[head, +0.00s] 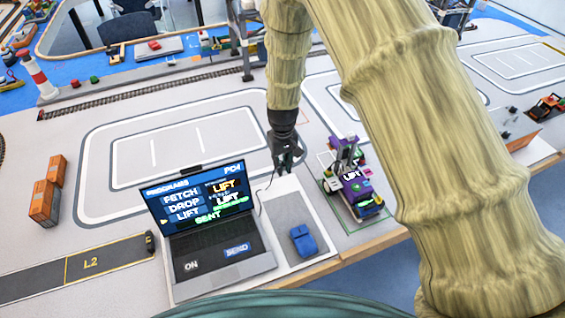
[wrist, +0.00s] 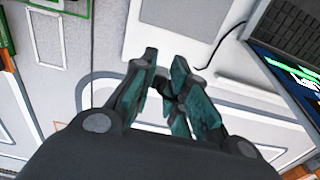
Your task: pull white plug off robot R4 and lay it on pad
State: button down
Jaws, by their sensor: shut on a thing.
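Robot R4 seems to be the purple and grey machine (head: 352,188) with a lit "LIFT" screen, right of my gripper; its label is not readable. My gripper (head: 288,160) points down near the back edge of a white board, apart from that machine. In the wrist view my gripper (wrist: 166,82) is shut on a small, mostly hidden dark thing at the end of a thin black cable (wrist: 222,42). I cannot see white on it, but it is likely the plug. A grey rectangular pad (head: 285,212) lies on the board; its edge shows in the wrist view (wrist: 185,14).
A blue block (head: 303,240) rests on the grey pad. An open laptop (head: 222,254) stands left of it, with the cable running beside it. The table's front edge is close to the right. Orange crates (head: 45,202) stand far left. Marked floor behind the laptop is clear.

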aim_at(283, 187)
jog(key=shift+f+b, duration=1.85)
jog(key=shift+f, duration=2.35)
jog(key=shift+f+b, duration=0.3)
jog(key=shift+f, duration=0.25)
jog(key=c, duration=1.3)
grip_release()
